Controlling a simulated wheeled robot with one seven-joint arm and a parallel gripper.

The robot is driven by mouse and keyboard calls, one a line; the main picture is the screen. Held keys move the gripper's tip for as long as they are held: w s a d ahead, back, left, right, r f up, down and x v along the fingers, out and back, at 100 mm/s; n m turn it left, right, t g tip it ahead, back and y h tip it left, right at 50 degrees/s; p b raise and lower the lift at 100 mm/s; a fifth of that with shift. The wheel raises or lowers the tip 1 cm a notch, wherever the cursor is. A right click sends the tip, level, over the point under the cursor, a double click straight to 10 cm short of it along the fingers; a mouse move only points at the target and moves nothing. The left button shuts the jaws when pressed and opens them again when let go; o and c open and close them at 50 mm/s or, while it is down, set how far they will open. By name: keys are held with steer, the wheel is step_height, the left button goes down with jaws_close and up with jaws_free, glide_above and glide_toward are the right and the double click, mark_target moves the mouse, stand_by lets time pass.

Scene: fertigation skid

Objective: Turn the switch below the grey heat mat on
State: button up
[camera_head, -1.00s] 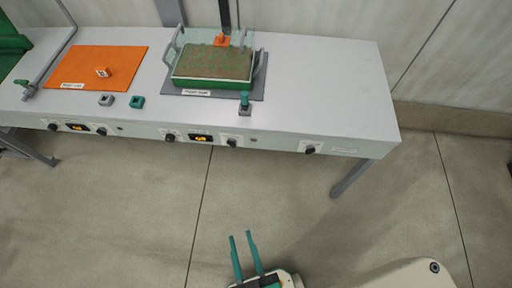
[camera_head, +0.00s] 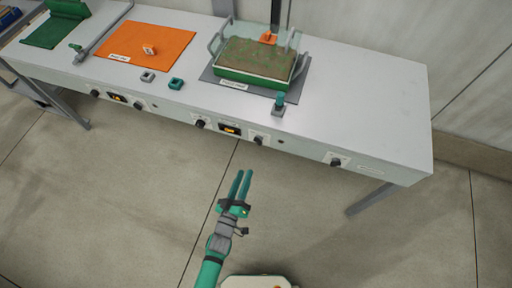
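The grey heat mat (camera_head: 302,84) lies on the bench, with a green tray of soil (camera_head: 255,62) under a clear cover standing on it. On the bench's front face below it are a dark knob (camera_head: 200,124), a lit orange display (camera_head: 230,129) and another dark knob (camera_head: 259,140). Their markings are too small to read, so I cannot tell either knob's setting. My gripper (camera_head: 244,172) is in front of the bench, below these controls in the picture. Its two teal fingers point toward the bench, a narrow gap apart, with nothing between them. It touches nothing.
An orange mat (camera_head: 170,46) lies to the left, with its own lit display (camera_head: 117,98) and knobs below. Another knob (camera_head: 336,162) is at the right. A small grey-and-teal post (camera_head: 279,104) stands near the front edge. The floor before the bench is clear.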

mark_target(257, 143)
steer(key=shift+n, duration=0.5)
steer(key=x, duration=1.4)
steer(key=shift+s+d+f, duration=0.1)
steer(key=shift+f, duration=0.1)
jaws_close()
steer(key=shift+d, duration=0.25)
steer(key=shift+a, duration=0.2)
